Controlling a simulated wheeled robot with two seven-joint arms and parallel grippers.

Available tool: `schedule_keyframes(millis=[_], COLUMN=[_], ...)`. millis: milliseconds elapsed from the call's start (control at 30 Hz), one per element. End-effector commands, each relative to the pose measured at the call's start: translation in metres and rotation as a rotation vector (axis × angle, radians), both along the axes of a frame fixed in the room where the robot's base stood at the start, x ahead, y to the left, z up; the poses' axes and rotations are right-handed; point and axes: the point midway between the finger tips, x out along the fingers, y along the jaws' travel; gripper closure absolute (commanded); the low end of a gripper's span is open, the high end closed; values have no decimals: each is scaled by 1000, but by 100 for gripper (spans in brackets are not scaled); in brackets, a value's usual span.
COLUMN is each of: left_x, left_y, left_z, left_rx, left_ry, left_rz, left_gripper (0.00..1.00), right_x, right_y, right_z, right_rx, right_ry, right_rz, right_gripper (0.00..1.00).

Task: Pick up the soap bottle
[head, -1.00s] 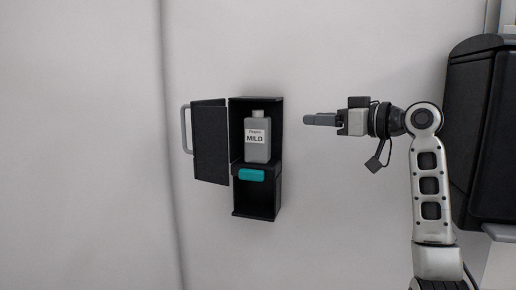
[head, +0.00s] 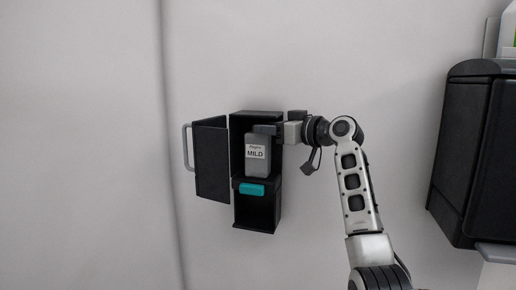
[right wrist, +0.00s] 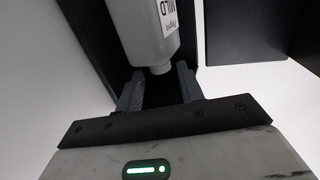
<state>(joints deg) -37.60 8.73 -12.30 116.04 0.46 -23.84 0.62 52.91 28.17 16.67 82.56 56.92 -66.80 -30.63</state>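The soap bottle (head: 257,158), grey with a white label reading MILD, stands upright on the shelf of an open black wall dispenser (head: 241,214). My right gripper (head: 265,130) reaches in from the right at the height of the bottle's top and hides its cap. In the right wrist view the fingers (right wrist: 160,88) are apart, one on each side of the bottle's narrow neck end; the bottle (right wrist: 147,30) shows between and beyond them. A gap shows beside the neck, so the fingers do not appear closed on it. My left gripper is not in view.
The dispenser's door (head: 211,158) hangs open to the left, with a grey handle. A teal bar (head: 252,189) sits below the bottle. A large black unit (head: 466,155) is on the wall at the right. The wall around the dispenser is clear.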

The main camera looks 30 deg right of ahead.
Motion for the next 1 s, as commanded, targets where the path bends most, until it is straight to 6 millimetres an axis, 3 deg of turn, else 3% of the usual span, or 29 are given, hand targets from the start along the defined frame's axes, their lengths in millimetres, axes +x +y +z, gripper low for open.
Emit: schedule_keyframes(millis=[133, 367, 500, 533, 1000], left_x=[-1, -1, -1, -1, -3], left_y=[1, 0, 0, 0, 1], left_z=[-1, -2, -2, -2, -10], left_rx=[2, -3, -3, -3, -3], left_ry=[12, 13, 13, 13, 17], left_rz=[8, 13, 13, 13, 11], left_gripper=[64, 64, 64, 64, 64], right_x=[14, 15, 15, 15, 12], right_y=[5, 5, 5, 5, 3], right_z=[0, -2, -2, -2, 3], right_rx=[1, -1, -1, -1, -3], right_ry=[0, 0, 0, 0, -2], right_rz=[0, -1, -1, -1, -2], right_gripper=[62, 62, 96, 100, 100])
